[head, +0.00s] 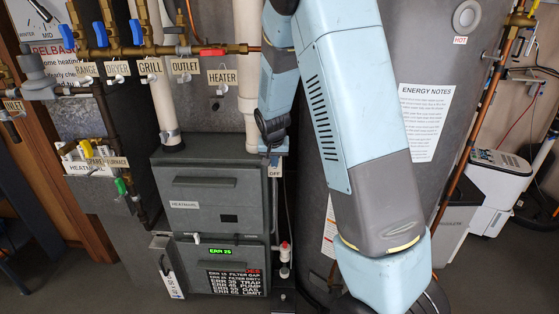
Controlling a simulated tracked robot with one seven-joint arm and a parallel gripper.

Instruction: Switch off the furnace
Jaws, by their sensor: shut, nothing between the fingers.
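The furnace (215,187) is a grey cabinet in the middle of the head view, with a HEATMAXL label and a green lit display (220,251) that seems to read ERR 26. A small light box with an OFF label (275,172) is at the furnace's upper right corner. My gripper (272,128) shows as a dark end pointing down, just above that box. It is shut and holds nothing. Its fingertips are hard to make out, and I cannot tell whether it touches the box. The switch lever itself is not clearly visible.
Labelled valves with blue handles and a red handle (212,52) run along a pipe above the furnace. A white pipe (249,95) stands right beside my gripper. A large grey tank (440,60) fills the right behind my arm. An error-code sign (238,282) is low on the furnace.

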